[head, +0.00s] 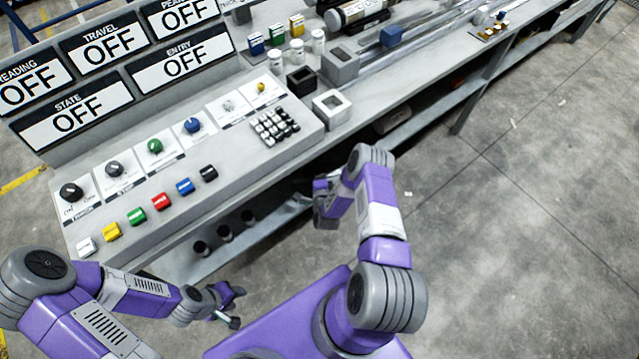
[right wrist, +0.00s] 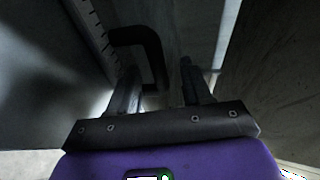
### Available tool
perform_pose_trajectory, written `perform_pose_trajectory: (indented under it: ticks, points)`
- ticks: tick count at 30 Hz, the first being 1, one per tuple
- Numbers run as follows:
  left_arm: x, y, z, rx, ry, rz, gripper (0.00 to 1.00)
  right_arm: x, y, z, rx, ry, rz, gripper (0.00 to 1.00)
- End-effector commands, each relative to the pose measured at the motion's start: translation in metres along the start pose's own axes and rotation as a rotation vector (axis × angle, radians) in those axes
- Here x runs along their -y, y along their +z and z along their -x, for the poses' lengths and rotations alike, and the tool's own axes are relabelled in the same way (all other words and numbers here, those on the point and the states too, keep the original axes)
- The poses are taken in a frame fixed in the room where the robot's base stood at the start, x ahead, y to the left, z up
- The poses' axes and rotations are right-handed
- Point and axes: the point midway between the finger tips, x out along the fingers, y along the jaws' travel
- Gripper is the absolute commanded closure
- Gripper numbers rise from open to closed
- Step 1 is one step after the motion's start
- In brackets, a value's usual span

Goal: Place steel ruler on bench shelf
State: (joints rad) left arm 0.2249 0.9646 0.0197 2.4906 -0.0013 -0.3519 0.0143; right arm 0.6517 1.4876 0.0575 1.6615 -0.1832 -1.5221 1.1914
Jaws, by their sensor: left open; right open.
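In the right wrist view a flat grey strip with dark tick marks (right wrist: 92,28) runs along the upper left; it looks like the steel ruler. A dark bent bar (right wrist: 150,45) shows beside it, ahead of my fingers; I cannot tell whether they are joined. My right gripper (right wrist: 162,88) is open, with nothing clearly between its fingers. In the head view my right gripper (head: 325,203) is at the bench's front, by the low bench shelf (head: 268,228). The ruler cannot be made out in the head view. My left gripper (head: 232,306) is open and empty, away from the bench.
The bench top holds a control panel (head: 190,150) with knobs and coloured buttons, small pots (head: 318,40), a grey square block (head: 331,107) and long rails (head: 430,45). Dark round holes or cups (head: 225,232) show below the panel.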

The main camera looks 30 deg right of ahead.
Motion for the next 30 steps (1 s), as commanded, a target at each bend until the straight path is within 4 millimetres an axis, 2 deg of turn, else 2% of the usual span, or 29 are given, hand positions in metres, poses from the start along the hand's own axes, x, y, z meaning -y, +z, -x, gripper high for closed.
perform_pose_trajectory:
  ticks: [3, 9, 13, 17, 20, 23, 26, 29, 30]
  points:
    - [-0.005, 0.001, 0.015, 0.0, 0.0, 0.0, 0.57, 0.002, 0.0, 0.03, 0.0, 0.008, -0.001, 0.51]
    - [-0.01, 0.001, 0.027, 0.0, 0.0, 0.0, 0.57, 0.002, -0.001, 0.069, -0.001, 0.005, 0.0, 0.51]
    - [-0.012, 0.001, 0.031, 0.0, 0.0, 0.0, 0.57, 0.001, 0.0, 0.086, 0.0, 0.003, 0.0, 0.51]
    - [-0.012, 0.001, 0.033, 0.0, 0.0, 0.0, 0.57, 0.001, 0.003, 0.092, 0.011, 0.017, 0.014, 0.51]
    - [-0.012, 0.001, 0.032, 0.0, 0.0, 0.0, 0.57, 0.001, 0.018, 0.092, 0.071, 0.089, 0.089, 0.51]
    - [-0.012, 0.001, 0.032, 0.0, 0.0, 0.0, 0.57, -0.001, 0.047, 0.099, 0.201, 0.227, 0.244, 0.51]
    - [-0.012, 0.001, 0.032, 0.0, 0.0, 0.0, 0.57, -0.003, 0.08, 0.123, 0.396, 0.389, 0.453, 0.51]
    - [-0.012, 0.001, 0.032, 0.0, 0.0, 0.0, 0.57, -0.002, 0.105, 0.164, 0.624, 0.527, 0.664, 0.51]
    - [-0.012, 0.001, 0.032, 0.0, 0.0, 0.0, 0.57, 0.0, 0.113, 0.184, 0.722, 0.574, 0.743, 0.51]
